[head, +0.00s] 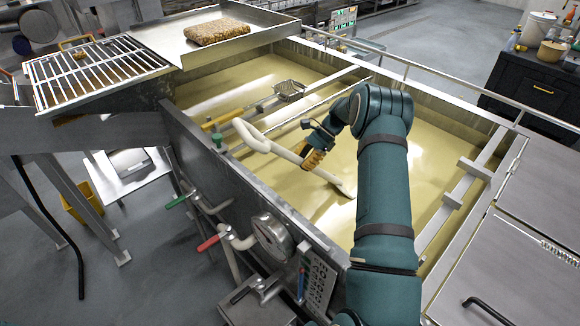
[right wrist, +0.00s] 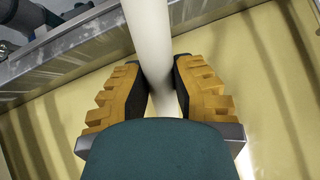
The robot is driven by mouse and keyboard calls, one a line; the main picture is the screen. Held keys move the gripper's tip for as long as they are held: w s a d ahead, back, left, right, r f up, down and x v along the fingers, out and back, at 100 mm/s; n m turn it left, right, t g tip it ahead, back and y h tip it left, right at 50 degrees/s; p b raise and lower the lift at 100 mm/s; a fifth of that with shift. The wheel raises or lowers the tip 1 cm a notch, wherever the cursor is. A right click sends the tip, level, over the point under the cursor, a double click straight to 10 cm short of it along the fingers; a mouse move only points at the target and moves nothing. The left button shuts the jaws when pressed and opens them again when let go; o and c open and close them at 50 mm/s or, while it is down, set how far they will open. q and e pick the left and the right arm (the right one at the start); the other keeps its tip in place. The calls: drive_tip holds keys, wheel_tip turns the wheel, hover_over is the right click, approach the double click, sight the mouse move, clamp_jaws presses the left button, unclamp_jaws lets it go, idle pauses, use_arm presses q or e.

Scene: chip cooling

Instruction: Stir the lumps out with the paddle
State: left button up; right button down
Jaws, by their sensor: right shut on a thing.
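The paddle (head: 283,153) is a long cream-white shaft with a curved, thicker upper end near the front wall. Its lower end meets the pale yellow liquid in the vat (head: 230,88). My right gripper (head: 311,161) is shut around the shaft over the vat, and the paddle slants down to the right. In the right wrist view the shaft (right wrist: 149,35) passes between the yellow ridged fingers (right wrist: 160,95). I cannot make out separate lumps in the liquid. My left gripper is out of view.
A metal tray (head: 160,38) holding a brown block (head: 216,31) stands at the vat's back left, beside a wire rack (head: 92,72). The front wall carries a gauge (head: 272,235) and colored valve handles. Liquid surface right of the paddle is open.

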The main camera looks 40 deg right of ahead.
drive_tip(key=d, duration=0.3)
drive_tip(key=s+d+b, duration=0.1)
drive_tip(key=d, duration=0.1)
drive_tip(key=s+d, duration=0.1)
drive_tip(key=d, duration=0.2)
drive_tip(key=shift+d+b, duration=0.3)
drive_tip(key=shift+b, duration=0.05)
drive_tip(key=shift+r, duration=0.1)
drive_tip(key=shift+a, duration=0.1)
drive_tip(key=shift+s+a, duration=0.15)
drive_tip(key=shift+a, duration=0.1)
drive_tip(key=s+a+p, duration=0.1)
drive_tip(key=s+a, duration=0.2)
drive_tip(key=a, duration=0.4)
drive_tip(key=s+a+p, duration=0.2)
drive_tip(key=s+a, duration=0.1)
drive_tip(key=a, duration=0.4)
drive_tip(key=shift+r, duration=0.1)
wheel_tip(320, 180, up, 24)
